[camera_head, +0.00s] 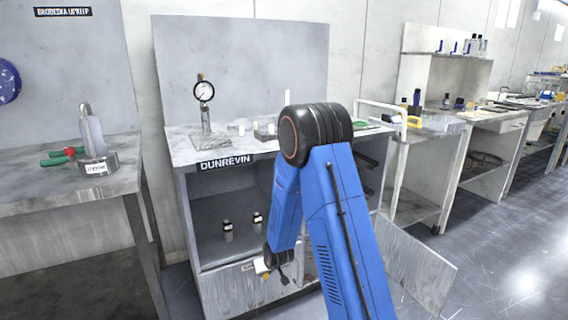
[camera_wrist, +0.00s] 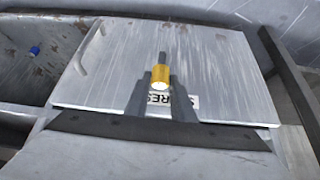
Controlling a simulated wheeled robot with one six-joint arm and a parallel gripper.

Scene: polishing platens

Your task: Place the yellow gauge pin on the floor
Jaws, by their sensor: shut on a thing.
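My gripper (camera_wrist: 161,84) is shut on the yellow gauge pin (camera_wrist: 161,76) in the wrist view. The pin has a yellow body with a pale end facing the camera and a thin dark shank beyond it. Behind the pin is a grey metal panel (camera_wrist: 120,70) with a handle and a partly hidden label. The grey floor (camera_head: 500,275) shows at the right.
The cabinet's shelf holds two small dark-capped bottles (camera_head: 227,230). An open door panel (camera_head: 420,265) stands out at the lower right. A dial gauge (camera_head: 204,92) stands on the cabinet top. A bench (camera_head: 60,190) is at the left. Open floor lies at the right.

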